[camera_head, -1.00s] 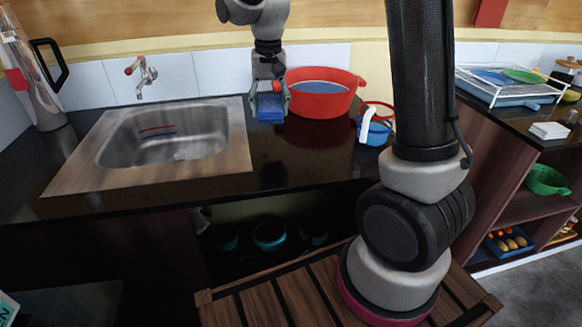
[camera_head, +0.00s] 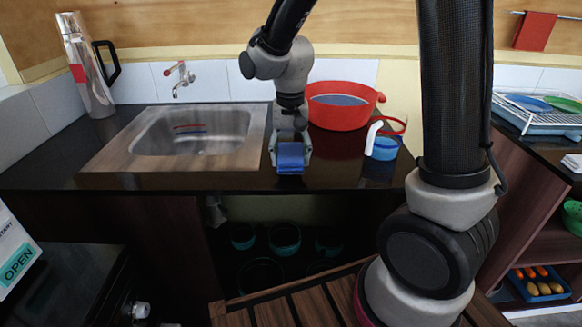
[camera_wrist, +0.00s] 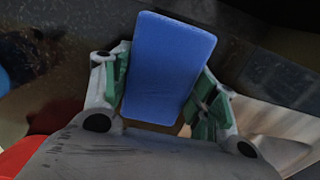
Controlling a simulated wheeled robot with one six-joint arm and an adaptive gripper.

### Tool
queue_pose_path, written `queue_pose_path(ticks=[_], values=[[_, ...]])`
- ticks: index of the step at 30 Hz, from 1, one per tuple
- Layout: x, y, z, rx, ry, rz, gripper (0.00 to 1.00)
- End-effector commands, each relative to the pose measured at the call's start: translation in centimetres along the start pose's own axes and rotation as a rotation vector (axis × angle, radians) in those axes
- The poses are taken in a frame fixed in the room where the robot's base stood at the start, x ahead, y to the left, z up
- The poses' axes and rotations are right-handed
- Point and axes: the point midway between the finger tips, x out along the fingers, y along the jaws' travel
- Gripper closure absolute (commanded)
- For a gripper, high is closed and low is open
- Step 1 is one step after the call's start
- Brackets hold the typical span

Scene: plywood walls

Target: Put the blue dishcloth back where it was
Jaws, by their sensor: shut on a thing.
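The blue dishcloth (camera_head: 291,157) is a folded block between the fingers of my gripper (camera_head: 290,150). In the wrist view the dishcloth (camera_wrist: 168,68) fills the middle, with a green-padded finger of my gripper (camera_wrist: 163,92) on each side. The gripper is shut on it. It is over or just in front of the front part of the dark counter (camera_head: 230,182), right of the sink (camera_head: 105,158). I cannot tell how high above the counter the cloth is.
A red basin (camera_head: 338,115) stands behind and right of my gripper. A small blue pot (camera_head: 384,148) is further right. A red cloth (camera_head: 535,31) hangs on a rail at the right wall.

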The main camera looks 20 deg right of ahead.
Motion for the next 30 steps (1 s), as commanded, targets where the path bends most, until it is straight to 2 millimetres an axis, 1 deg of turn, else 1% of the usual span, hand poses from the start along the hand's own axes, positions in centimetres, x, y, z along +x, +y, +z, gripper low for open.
queue_pose_path(ticks=[3, 7, 9, 19, 20, 21, 23, 30], values=[[1.8, 0.1, 0.1, 0.000, -0.003, 0.002, 0.64], [3.4, 0.1, 0.1, 0.000, -0.002, 0.002, 0.64], [3.8, 0.0, 0.0, 0.000, -0.001, 0.001, 0.64], [4.0, 0.0, 0.0, 0.000, -0.001, 0.001, 0.64], [4.0, 0.0, 0.0, 0.000, 0.000, 0.000, 0.38], [4.0, 0.0, 0.0, 0.000, 0.000, 0.000, 0.31], [4.0, 0.0, 0.0, 0.000, 0.000, 0.000, 0.20], [4.0, 0.0, 0.0, 0.000, 0.000, 0.000, 0.20]])
